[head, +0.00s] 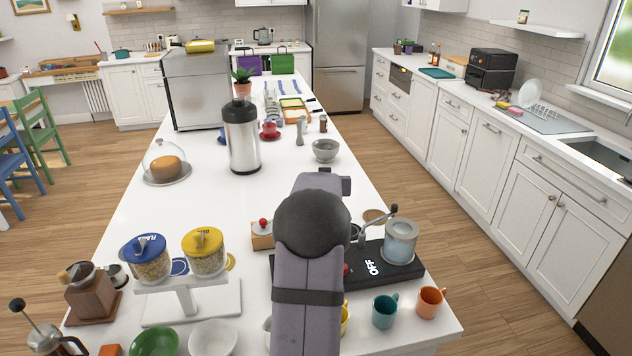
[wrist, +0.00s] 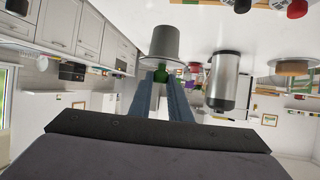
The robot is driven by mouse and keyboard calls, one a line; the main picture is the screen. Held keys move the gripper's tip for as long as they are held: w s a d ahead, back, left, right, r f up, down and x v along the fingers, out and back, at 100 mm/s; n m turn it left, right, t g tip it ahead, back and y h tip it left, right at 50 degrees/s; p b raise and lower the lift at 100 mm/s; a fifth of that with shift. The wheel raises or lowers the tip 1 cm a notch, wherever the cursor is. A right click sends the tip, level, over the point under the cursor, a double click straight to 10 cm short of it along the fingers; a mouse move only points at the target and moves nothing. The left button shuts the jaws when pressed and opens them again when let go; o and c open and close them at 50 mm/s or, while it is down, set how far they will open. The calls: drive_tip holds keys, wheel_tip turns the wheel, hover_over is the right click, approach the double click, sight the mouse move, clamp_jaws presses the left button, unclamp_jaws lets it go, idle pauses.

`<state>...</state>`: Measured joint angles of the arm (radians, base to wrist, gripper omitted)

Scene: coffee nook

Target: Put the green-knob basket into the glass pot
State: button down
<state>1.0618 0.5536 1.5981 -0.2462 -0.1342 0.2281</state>
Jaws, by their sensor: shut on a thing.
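The green knob (wrist: 161,73) of the basket is between the fingertips of my gripper (wrist: 162,77), which is shut on it. The grey tapered basket (wrist: 164,42) hangs from the knob, its wider rim nearest the fingers; the wrist view is upside down. In the head view my arm hides the fingers and the basket. A clear glass vessel, which looks like the glass pot (head: 401,241), stands on the right of a black base (head: 357,275) reading OFF. It is to the right of my arm, apart from it. Its inside is hard to make out.
Teal (head: 385,311) and orange (head: 430,303) cups stand in front. A steel flask (head: 241,140) and a grey bowl (head: 325,150) stand farther back. Jars with blue and yellow lids (head: 204,242) stand left.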

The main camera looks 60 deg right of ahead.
drive_tip(key=s+d+r+m+g+p, duration=0.1)
drive_tip(key=s+d+r+p, duration=0.2)
drive_tip(key=s+r+p, duration=0.3)
drive_tip(key=s+a+r+m+g+h+p, duration=0.1)
drive_tip(key=s+p, duration=0.3)
drive_tip(key=s, duration=0.5)
drive_tip(key=s+a+r+m+g+p, duration=0.1)
drive_tip(key=s+m+g+p, duration=0.2)
drive_tip(key=s, duration=0.6)
drive_tip(key=shift+a+r+m+g+h+p, duration=0.2)
drive_tip(key=shift+a+m+g+h+p, duration=0.1)
drive_tip(key=shift+a+g+h+p, duration=0.15)
drive_tip(key=shift+w, duration=0.1)
drive_tip(key=shift+f, duration=0.15)
wheel_tip(320, 180, down, 6)
drive_tip(key=b, duration=0.5)
drive_tip(key=shift+f+b, duration=2.35)
drive_tip(key=shift+f, duration=0.05)
idle(1.7)
